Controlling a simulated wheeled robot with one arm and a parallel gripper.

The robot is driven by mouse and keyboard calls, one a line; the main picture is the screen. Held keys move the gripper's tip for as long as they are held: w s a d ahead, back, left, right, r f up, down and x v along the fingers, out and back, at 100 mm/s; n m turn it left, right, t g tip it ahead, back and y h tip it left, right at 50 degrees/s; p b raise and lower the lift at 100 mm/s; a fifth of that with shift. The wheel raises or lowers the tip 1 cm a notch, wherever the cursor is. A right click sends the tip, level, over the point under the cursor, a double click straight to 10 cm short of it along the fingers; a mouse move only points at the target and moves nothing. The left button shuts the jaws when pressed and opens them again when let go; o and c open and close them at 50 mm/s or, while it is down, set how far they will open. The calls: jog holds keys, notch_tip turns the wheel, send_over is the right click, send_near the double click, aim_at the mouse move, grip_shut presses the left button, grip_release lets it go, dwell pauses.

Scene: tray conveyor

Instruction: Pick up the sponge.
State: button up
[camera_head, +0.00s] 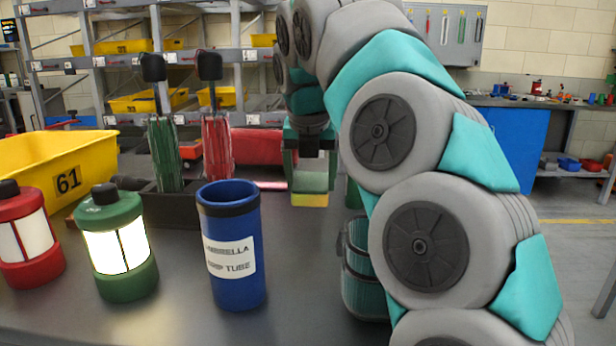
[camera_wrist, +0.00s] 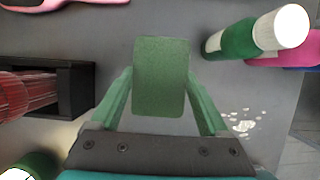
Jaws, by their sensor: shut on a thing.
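The sponge (camera_head: 309,200) has a green top and a yellow underside. My gripper (camera_head: 311,168) points down with its green fingers shut on the sponge's two sides, above the grey table. In the wrist view the sponge's green face (camera_wrist: 160,77) sits between the fingertips of my gripper (camera_wrist: 159,85). I cannot tell for sure whether its underside touches the table.
A blue umbrella drip tube (camera_head: 233,280), a lit green lantern (camera_head: 118,245) and a red lantern (camera_head: 27,240) stand at the front left, near a yellow bin (camera_head: 60,155). The wrist view shows a green bottle (camera_wrist: 238,40), pale crumbs (camera_wrist: 243,126) and a black holder (camera_wrist: 75,88).

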jog(key=s+d, duration=0.1)
jog(key=s, duration=0.6)
jog(key=s+d+r, duration=0.1)
jog(key=s, duration=0.3)
jog(key=shift+s+d+b, duration=0.15)
jog(key=shift+d+b, duration=0.15)
jog(key=shift+b, duration=0.1)
